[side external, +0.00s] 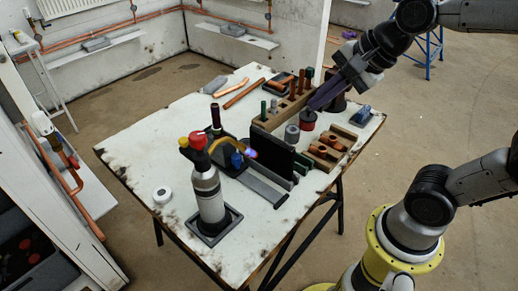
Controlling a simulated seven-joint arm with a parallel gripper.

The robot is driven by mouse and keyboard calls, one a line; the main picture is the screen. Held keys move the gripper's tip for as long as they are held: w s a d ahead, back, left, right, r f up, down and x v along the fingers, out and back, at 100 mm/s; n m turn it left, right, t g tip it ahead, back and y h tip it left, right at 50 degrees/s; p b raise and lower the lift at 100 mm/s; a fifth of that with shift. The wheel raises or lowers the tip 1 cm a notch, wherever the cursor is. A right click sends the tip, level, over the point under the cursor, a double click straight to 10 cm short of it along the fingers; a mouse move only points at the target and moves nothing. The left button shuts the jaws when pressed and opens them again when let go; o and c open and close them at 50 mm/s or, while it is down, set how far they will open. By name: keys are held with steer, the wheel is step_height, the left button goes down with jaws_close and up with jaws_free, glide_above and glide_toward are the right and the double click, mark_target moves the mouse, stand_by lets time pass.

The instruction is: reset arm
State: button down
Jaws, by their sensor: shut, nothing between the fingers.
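My gripper (314,104) is shut and empty. It reaches in from the upper right and points down and to the left. Its fingertips are just above or beside a dark red cylinder (307,120) near the back right of the white table (130,150); I cannot tell whether they touch. My arm runs up from the gripper to the top right corner, and its yellow base stands on the floor at the lower right.
A torch bottle (206,186) stands in a dark tray (233,217), with a flame (250,153) by a dark upright plate (272,152). Wooden blocks (327,152) hold copper fittings. Copper pipes (244,93) lie at the back. The table's front left is mostly clear around a white roll (161,195).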

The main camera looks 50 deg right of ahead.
steer(key=s+d+f+n, duration=0.1)
steer(key=s+n, duration=0.3)
steer(key=n, duration=0.5)
steer(key=s+d+f+n+g+h, duration=0.1)
steer(key=s+f+n, duration=0.1)
steer(key=s+n, duration=0.3)
steer(key=n, duration=0.4)
steer(key=shift+s+f+n, duration=0.15)
steer(key=shift+f+n, duration=0.2)
steer(key=shift+n, duration=0.05)
